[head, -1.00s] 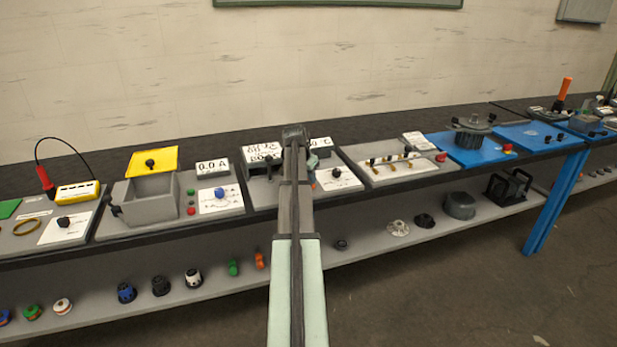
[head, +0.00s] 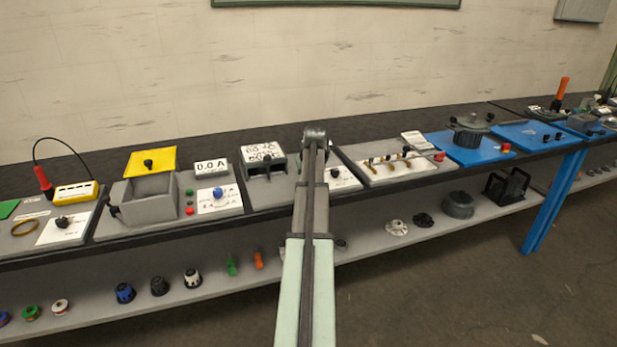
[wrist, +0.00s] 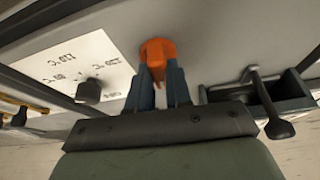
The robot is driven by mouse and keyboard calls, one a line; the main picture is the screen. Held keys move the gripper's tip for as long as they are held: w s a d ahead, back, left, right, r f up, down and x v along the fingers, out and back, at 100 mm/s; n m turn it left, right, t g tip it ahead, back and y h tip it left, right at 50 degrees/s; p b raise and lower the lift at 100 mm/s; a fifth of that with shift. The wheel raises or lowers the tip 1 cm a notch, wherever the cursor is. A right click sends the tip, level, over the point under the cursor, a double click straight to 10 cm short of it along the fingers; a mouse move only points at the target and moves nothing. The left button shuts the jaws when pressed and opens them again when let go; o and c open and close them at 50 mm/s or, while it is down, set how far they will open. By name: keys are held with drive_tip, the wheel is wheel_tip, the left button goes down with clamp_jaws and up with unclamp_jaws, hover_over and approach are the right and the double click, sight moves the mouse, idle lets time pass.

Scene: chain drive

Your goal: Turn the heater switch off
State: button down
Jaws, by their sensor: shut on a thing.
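The heater panel (head: 275,188) lies on the bench in the head view, partly hidden by my arm. In the wrist view, an orange piece (wrist: 158,48), which looks like the heater switch, stands on the grey panel. My gripper (wrist: 160,75) has its two blue-grey fingers on either side of it and is shut on it. Its exact on or off position cannot be told. Beside it is a white card with temperature marks (wrist: 70,60) and a black knob (wrist: 88,91). In the head view, my arm hides the fingers and the switch.
A black lever with a round end (wrist: 266,100) stands to the right in the wrist view, by a dark slot. In the head view, a grey box with a yellow lid (head: 150,160) is to the left and a valve panel (head: 395,165) to the right.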

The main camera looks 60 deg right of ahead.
drive_tip(key=shift+s+a+f+n+y, duration=0.15)
drive_tip(key=shift+f+n+y, duration=0.15)
drive_tip(key=shift+n, duration=0.3)
drive_tip(key=c, duration=1.3)
unclamp_jaws()
drive_tip(key=shift+o, duration=1.3)
drive_tip(key=shift+r, duration=0.1)
drive_tip(key=shift+r, duration=0.1)
drive_tip(key=v, duration=1.3)
drive_tip(key=shift+r, duration=0.3)
drive_tip(key=shift+s, duration=0.1)
